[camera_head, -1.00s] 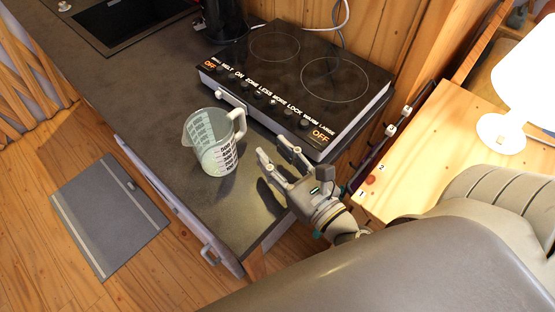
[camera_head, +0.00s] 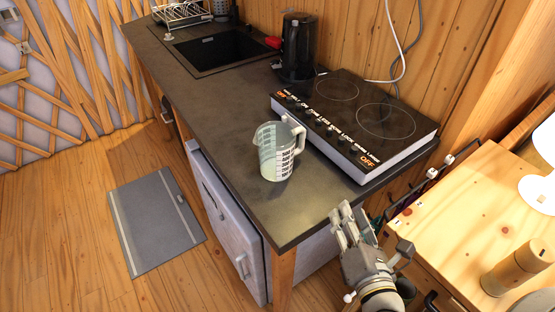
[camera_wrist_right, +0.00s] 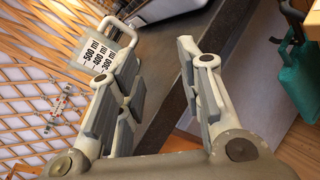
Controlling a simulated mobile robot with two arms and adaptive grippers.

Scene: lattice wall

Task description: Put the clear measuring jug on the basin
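The clear measuring jug (camera_head: 277,158), with dark volume markings, stands upright on the dark counter, in front of the cooktop. Its marked side and handle also show in the right wrist view (camera_wrist_right: 108,45), beyond the left finger. The basin (camera_head: 228,52) is the black sink set into the far end of the counter, well beyond the jug. My right gripper (camera_head: 347,222) is by the counter's near end corner, apart from the jug. The right wrist view shows its fingers (camera_wrist_right: 155,85) spread with nothing between them. My left gripper is not in view.
The black cooktop (camera_head: 360,115) lies right of the jug. A black kettle (camera_head: 297,45) stands behind, near the basin. A dish rack (camera_head: 182,12) is at the far end. A wooden table (camera_head: 465,215) is at right. Counter between jug and basin is clear.

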